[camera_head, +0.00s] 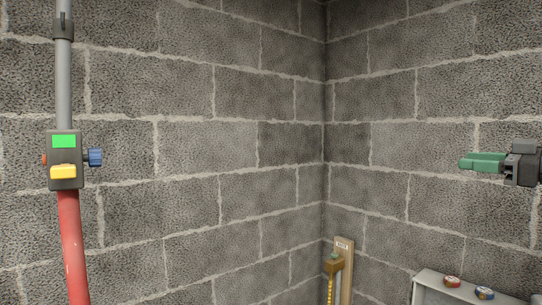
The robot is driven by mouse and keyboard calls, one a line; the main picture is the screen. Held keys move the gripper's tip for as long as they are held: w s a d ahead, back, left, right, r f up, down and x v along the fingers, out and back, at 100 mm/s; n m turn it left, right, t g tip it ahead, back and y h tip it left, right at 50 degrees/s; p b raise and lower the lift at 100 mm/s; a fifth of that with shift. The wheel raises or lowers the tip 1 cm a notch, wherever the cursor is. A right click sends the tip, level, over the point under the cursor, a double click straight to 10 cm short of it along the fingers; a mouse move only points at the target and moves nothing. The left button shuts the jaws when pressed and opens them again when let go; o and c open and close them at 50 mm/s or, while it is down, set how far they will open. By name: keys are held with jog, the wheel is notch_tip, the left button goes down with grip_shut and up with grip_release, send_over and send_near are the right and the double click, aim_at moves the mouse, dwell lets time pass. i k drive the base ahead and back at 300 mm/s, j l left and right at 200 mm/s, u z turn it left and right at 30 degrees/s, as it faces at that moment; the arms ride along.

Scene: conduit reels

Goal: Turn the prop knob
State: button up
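The prop is an upright pole at the far left, with a grey upper tube (63,90) and a red lower tube (73,245). A dark box (64,184) sits where they meet, with a green panel (63,141) and a yellow part (63,171) on its front. A blue knob (95,157) sticks out from its right side and a small orange-red part (44,159) from its left. My gripper (466,163), with green fingers, is at the right edge pointing left, far from the knob. The finger gap is not clear from this angle.
Grey block walls meet in a corner behind. A wooden board (344,265) with a brass-coloured fitting (333,264) stands low at the corner. The space between the prop and my gripper looks clear.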

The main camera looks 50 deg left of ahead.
aim_at(94, 158)
jog(key=i+u, duration=0.15)
jog(key=u, duration=0.25)
jog(key=i+u, duration=0.2)
jog(key=u, duration=0.15)
jog(key=i+u, duration=0.15)
jog(key=u, duration=0.25)
jog(key=i+l+u, duration=0.15)
jog(key=u, duration=0.25)
jog(key=i+u, duration=0.2)
jog(key=u, duration=0.3)
jog(key=i+u, duration=0.15)
jog(key=u, duration=0.35)
jog(key=i+l+u, duration=0.15)
jog(key=u, duration=0.35)
